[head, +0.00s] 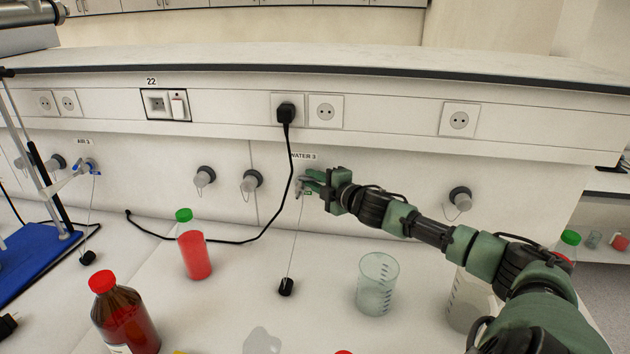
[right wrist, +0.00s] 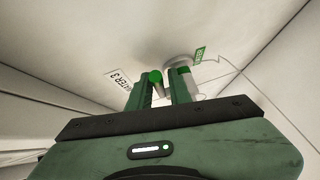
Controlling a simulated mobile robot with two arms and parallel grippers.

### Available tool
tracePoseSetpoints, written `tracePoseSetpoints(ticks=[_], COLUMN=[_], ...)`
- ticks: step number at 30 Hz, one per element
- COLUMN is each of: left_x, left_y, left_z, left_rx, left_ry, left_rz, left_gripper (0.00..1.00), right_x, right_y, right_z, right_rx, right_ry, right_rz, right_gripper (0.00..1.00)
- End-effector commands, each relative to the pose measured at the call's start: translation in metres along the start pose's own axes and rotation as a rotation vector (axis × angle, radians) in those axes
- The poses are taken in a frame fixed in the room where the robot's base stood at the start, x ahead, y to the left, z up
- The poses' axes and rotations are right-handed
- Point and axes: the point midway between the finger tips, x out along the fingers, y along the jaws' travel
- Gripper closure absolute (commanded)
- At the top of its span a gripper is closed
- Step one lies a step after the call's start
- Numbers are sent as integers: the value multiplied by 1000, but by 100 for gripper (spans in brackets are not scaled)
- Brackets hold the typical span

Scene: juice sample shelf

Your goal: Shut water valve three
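The water valve three (head: 301,185) is on the white panel under the "WATER 3" label (head: 303,156). In the head view my right gripper (head: 312,183) is at this valve and partly covers it. In the right wrist view the label (right wrist: 118,79) is left of my gripper fingers (right wrist: 163,92). The fingers are apart, with the valve's green-tipped handle (right wrist: 155,77) between them, nearer the left finger. A grey valve body (right wrist: 183,68) shows behind the right finger. I cannot tell whether either finger touches the handle. My left gripper is not in view.
A black cable hangs from a plug (head: 286,113) left of the valve. Below stand a red-filled bottle (head: 195,254), a brown bottle (head: 124,316) and a glass beaker (head: 377,284). A small black weight (head: 286,287) lies on the bench. Other grey valves (head: 251,181) line the panel.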

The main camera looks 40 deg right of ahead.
Motion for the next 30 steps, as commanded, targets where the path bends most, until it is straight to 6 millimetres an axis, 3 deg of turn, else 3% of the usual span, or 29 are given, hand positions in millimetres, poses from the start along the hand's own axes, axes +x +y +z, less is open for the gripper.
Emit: tracePoseSetpoints(ticks=[5, 21, 30], left_x=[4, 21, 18], left_y=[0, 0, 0], left_z=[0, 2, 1], left_rx=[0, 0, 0], left_ry=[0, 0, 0], left_rz=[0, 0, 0], left_gripper=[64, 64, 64], right_x=[-6, -52, -73], right_y=[-2, -3, -2], right_z=[2, 0, 0], right_rx=[-1, -2, 2], right_ry=[-2, 1, 1], right_rz=[-1, -4, -3], right_gripper=[81, 81, 81])
